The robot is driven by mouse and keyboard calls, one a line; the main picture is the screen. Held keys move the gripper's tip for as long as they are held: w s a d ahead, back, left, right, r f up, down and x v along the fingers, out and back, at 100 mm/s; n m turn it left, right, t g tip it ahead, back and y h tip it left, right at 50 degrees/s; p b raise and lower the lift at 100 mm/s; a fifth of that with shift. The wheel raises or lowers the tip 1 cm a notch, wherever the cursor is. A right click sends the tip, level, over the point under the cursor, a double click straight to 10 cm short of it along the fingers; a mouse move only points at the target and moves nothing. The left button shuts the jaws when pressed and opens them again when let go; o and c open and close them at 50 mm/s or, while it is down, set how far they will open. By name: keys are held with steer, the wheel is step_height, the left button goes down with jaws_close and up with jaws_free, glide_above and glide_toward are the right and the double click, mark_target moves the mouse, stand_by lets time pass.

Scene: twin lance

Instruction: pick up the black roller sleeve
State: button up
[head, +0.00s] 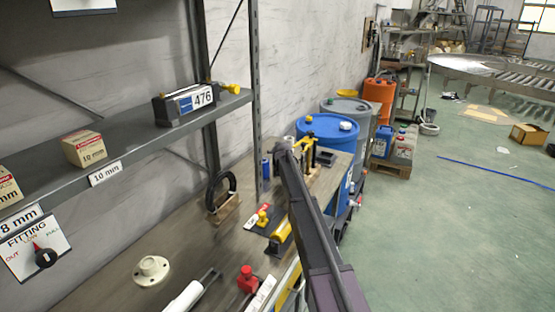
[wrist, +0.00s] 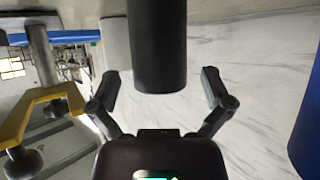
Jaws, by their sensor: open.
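The black roller sleeve (wrist: 158,45) is a plain dark cylinder in the upper middle of the wrist view. My gripper (wrist: 161,76) is open, with one finger on each side of the sleeve's end. Gaps show between both fingers and the sleeve, so nothing is gripped. In the head view my gripper (head: 284,150) is at the far end of the bench, beside the wall. I cannot make out the sleeve there; my arm and gripper seem to hide it.
A blue cylinder (head: 266,168) stands just left of my gripper; a blue shape (wrist: 308,125) edges the wrist view. A yellow-handled fixture (head: 306,146) is close on the right. The bench (head: 120,262) carries several mounted items, including a black ring (head: 211,186). A shelf (head: 130,140) overhangs left.

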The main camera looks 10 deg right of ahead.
steer(key=shift+b+x, duration=0.3)
steer(key=shift+x, duration=0.8)
steer(key=c, duration=1.2)
steer(key=shift+r, duration=0.25)
step_height(320, 180, up, 10)
steer(key=p, duration=1)
steer(key=shift+f, duration=0.2)
